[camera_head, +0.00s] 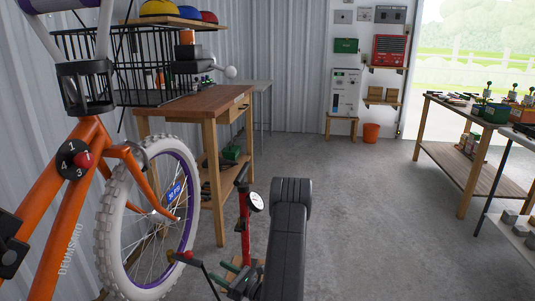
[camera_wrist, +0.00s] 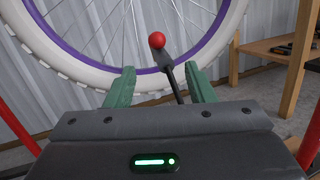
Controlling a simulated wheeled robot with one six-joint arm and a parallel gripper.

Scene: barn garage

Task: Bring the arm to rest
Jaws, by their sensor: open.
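My gripper (camera_wrist: 160,76) is open in the wrist view, its two green fingers apart and pointing at the bicycle wheel. A thin black rod with a red ball on its end (camera_wrist: 157,40) shows between the fingers. I cannot tell how far beyond them it lies, and the fingers do not close on it. In the head view my dark arm (camera_head: 289,225) reaches forward and low at the bottom middle. My gripper (camera_head: 228,278) is low there, left of the arm, partly hidden and small.
An orange bicycle (camera_head: 88,165) with a white-tyred wheel (camera_head: 109,240) stands close on the left. A red upright with a round gauge (camera_head: 256,201) is beside my arm. A wooden workbench (camera_head: 190,103) stands behind, another table (camera_head: 470,113) at right. The floor between is clear.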

